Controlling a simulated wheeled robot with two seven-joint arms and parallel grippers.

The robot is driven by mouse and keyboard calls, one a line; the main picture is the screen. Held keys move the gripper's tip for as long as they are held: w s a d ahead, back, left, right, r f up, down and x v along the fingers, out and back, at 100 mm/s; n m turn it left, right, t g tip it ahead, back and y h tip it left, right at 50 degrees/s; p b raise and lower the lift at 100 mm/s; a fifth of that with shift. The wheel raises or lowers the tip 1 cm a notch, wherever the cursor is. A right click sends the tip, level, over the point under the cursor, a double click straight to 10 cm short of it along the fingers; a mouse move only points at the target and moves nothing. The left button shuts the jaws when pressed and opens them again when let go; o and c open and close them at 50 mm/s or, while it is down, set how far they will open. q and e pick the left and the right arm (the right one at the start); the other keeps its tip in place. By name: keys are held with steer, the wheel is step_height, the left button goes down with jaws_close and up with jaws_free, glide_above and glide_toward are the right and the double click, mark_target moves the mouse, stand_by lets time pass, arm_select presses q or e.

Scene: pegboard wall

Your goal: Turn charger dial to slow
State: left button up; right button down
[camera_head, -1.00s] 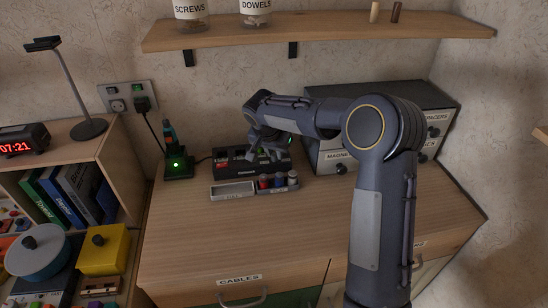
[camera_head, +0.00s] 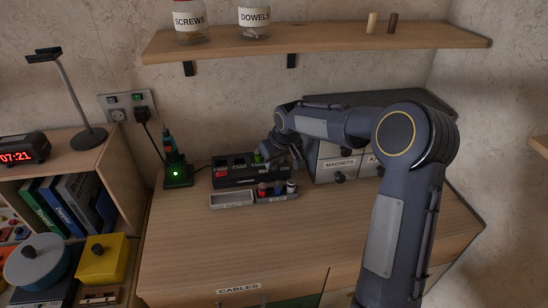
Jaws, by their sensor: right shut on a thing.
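The black charger (camera_head: 236,181) stands on the desk near the wall, with a row of slots along its top and a red part at its left end. A small green item (camera_head: 257,157) stands upright toward its right side. My right gripper (camera_head: 279,160) is over the charger's right end, pointing down. It is shut on what appears to be the dial there, which the gripper hides. The dial's setting cannot be read. My left gripper is not in view.
A shelf (camera_head: 330,41) overhangs. The front desk is clear.

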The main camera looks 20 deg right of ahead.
steer(key=shift+n+g+y+p, duration=0.3)
steer(key=shift+n+y+p, duration=0.3)
steer(key=shift+n, duration=1)
steer(key=c, duration=1.3)
jaws_free()
steer(key=shift+o, duration=0.2)
steer(key=v, duration=0.7)
steer(key=shift+s+d+r+b, duration=0.15)
steer(key=shift+r+b, duration=0.15)
steer(key=shift+r, duration=0.05)
